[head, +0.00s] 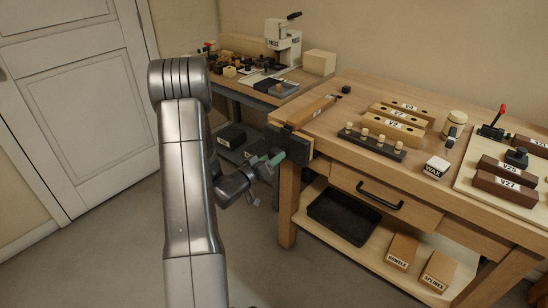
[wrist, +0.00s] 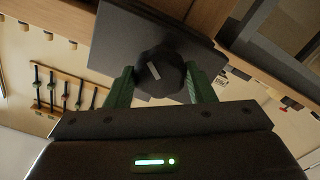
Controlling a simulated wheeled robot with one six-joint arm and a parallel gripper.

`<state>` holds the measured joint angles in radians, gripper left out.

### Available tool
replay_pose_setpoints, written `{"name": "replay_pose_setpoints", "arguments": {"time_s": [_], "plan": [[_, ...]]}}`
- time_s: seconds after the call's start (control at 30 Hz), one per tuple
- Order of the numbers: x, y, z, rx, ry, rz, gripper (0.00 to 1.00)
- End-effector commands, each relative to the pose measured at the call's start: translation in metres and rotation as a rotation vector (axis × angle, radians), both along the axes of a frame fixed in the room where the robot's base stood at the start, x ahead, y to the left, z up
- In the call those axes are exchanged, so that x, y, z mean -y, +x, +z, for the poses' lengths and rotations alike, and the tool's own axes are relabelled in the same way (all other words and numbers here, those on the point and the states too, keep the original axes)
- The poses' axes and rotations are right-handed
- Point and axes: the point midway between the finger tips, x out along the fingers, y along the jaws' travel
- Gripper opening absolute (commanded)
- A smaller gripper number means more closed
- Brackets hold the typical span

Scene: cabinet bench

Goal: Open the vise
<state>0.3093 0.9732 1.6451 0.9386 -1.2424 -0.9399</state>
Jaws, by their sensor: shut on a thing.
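The dark vise (head: 290,143) is mounted on the near left corner of the wooden workbench. In the wrist view its dark front plate (wrist: 125,38) fills the upper middle. A round black knob (wrist: 160,68) with a pale mark stands out from that plate. My gripper (head: 275,160) reaches the vise from the left, its green fingers at the vise's front. In the wrist view the fingers of my gripper (wrist: 162,84) are shut on the knob, one on each side. The gap between the vise jaws cannot be made out.
A labelled wooden piece (head: 312,109) lies by the vise. Several labelled blocks, a peg rack (head: 373,142) and a wax box (head: 436,167) stand on the workbench (head: 345,98). A black bin (head: 343,216) sits on its lower shelf. Floor left of the bench is clear.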

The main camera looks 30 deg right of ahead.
Motion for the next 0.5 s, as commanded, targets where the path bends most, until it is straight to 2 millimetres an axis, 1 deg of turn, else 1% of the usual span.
{"name": "replay_pose_setpoints", "arguments": {"time_s": [0.17,0.5], "plan": [[-0.0006,-0.0003,0.0011,-0.056,-0.020,0.001,0.29],[-0.0013,-0.0008,0.0013,-0.248,-0.099,0.000,0.29]]}}
